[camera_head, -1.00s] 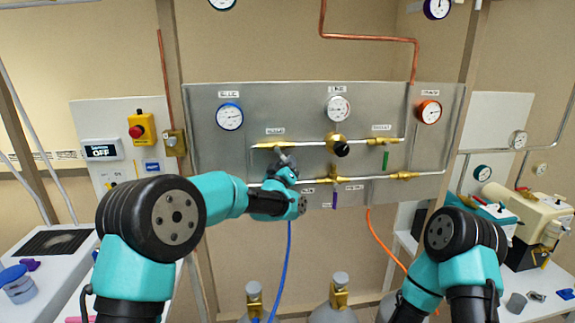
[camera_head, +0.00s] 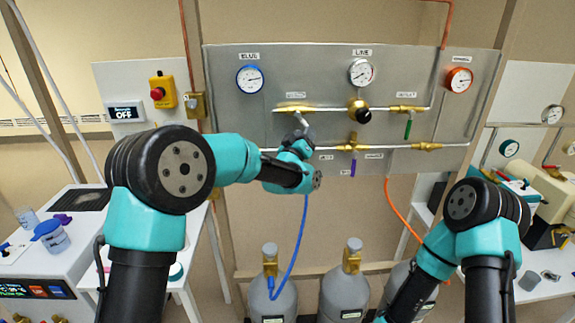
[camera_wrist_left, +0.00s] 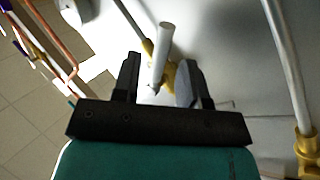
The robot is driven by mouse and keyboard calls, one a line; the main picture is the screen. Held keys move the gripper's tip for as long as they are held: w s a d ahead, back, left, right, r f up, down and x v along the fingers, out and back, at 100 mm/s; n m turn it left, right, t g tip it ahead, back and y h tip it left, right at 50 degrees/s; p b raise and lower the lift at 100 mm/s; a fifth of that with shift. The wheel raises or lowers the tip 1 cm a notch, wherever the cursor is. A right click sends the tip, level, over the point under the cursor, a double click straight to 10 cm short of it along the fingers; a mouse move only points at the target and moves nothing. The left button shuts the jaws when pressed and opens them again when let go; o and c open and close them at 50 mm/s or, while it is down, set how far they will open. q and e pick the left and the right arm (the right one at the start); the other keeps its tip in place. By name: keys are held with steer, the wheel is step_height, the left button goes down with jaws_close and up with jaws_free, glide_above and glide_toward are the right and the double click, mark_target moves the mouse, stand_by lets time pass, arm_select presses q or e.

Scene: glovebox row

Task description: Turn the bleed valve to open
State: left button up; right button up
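The wall panel carries several brass valves, and their small labels are too small to read, so I cannot tell which one is marked bleed. My left gripper (camera_head: 299,133) is at the upper-left valve (camera_head: 293,109), which has a pale grey lever. In the left wrist view this lever (camera_wrist_left: 162,52) stands between the two open fingers of the left gripper (camera_wrist_left: 160,82), with gaps visible on both sides. The brass body (camera_wrist_left: 169,74) shows behind it. A green-handled valve (camera_head: 408,128) and a purple-handled valve (camera_head: 353,163) are farther right. My right gripper is out of view.
The grey panel (camera_head: 230,120) also holds a blue gauge (camera_head: 250,79), a middle gauge (camera_head: 361,72), an orange gauge (camera_head: 459,80) and a black-knobbed regulator (camera_head: 361,112). A blue hose (camera_head: 303,235) hangs below my left gripper, above gas cylinders (camera_head: 343,296).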

arm_select(q)
steer(key=v, duration=1.4)
steer(key=c, duration=0.3)
steer(key=shift+w+a+f+n, duration=0.1)
steer(key=shift+f+n, duration=0.05)
steer(key=shift+n, duration=0.45)
steer(key=shift+c, duration=0.9)
steer(key=shift+w+a+f+n, duration=0.1)
steer(key=shift+n, duration=0.5)
steer(key=shift+w+a+f+n, duration=0.1)
steer(key=shift+n, duration=0.5)
jaws_close()
steer(key=w+n, duration=0.1)
steer(key=n, duration=0.4)
steer(key=a+f+n, duration=0.1)
steer(key=n, duration=0.3)
steer(key=w+n, duration=0.1)
steer(key=n, duration=0.4)
steer(key=shift+w+a+f+n, duration=0.2)
steer(key=shift+w+f+n, duration=0.1)
steer(key=shift+f, duration=0.05)
